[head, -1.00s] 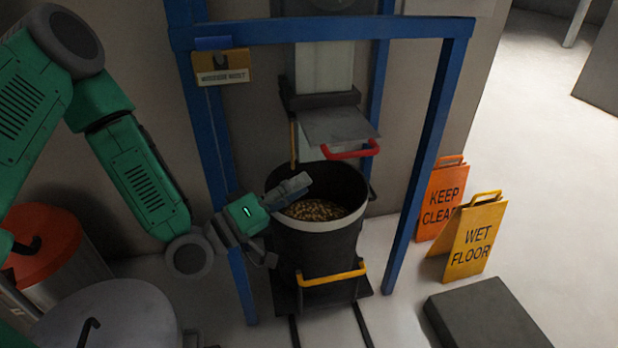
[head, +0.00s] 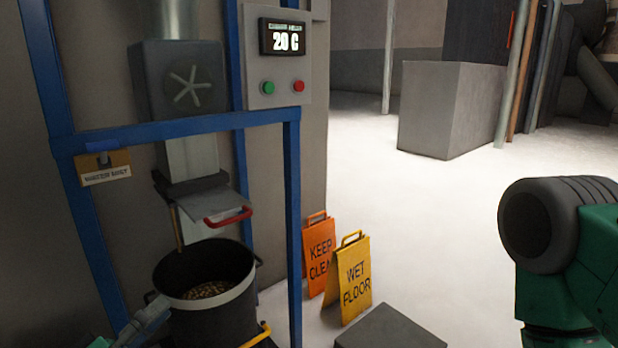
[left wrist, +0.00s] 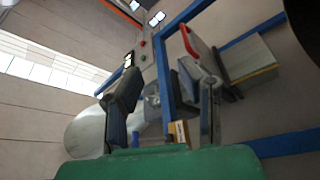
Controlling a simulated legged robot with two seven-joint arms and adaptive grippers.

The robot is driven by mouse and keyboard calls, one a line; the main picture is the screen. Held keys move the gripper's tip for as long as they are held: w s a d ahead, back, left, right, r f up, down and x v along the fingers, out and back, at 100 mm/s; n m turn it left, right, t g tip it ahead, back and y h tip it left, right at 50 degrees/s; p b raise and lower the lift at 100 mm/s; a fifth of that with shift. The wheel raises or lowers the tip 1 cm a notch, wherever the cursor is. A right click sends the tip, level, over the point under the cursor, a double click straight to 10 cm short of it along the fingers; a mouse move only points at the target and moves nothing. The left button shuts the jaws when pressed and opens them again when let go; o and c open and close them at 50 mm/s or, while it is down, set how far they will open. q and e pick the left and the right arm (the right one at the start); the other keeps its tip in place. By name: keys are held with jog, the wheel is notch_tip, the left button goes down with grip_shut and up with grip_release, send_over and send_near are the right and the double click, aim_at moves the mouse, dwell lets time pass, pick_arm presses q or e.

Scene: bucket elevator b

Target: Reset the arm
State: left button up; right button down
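My left gripper (head: 150,314) is low at the left in the head view, at the left side of the black bucket (head: 212,312). Whether it touches the bucket cannot be told. In the left wrist view its two fingers (left wrist: 165,98) stand apart with nothing clearly held between them. The bucket has a pale rim and holds brown grain-like pieces (head: 207,290). Part of my right arm (head: 565,250) shows at the right edge, but its gripper is out of view.
A blue frame (head: 180,130) surrounds the bucket. A chute flap with a red handle (head: 230,216) hangs above it. A panel (head: 283,55) reads what looks like 20 G. Orange (head: 318,255) and yellow (head: 350,283) signs stand right of the frame. Open floor lies beyond.

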pick_arm(q)
jog(key=s+d+f+m+g+y+p, duration=0.2)
jog(key=s+f+g, duration=0.3)
jog(key=f, duration=0.3)
jog(key=s+d+f+m+g+y+p, duration=0.1)
jog(key=s+f+m+g+y+p, duration=0.15)
jog(key=s+f+g, duration=0.4)
jog(key=s+a+f+m+g+y+p, duration=0.1)
jog(key=s+a+f+g+y, duration=0.1)
jog(key=s, duration=0.5)
jog(key=s+a+f+m+g+y+p, duration=0.1)
jog(key=s+a+f+g+y+p, duration=0.1)
jog(key=s, duration=0.5)
jog(key=a+f+g+y, duration=0.1)
jog(key=a+y, duration=0.1)
jog(key=a, duration=0.1)
jog(key=shift+f, duration=0.35)
jog(key=shift+w+g, duration=0.15)
jog(key=shift+g, duration=0.1)
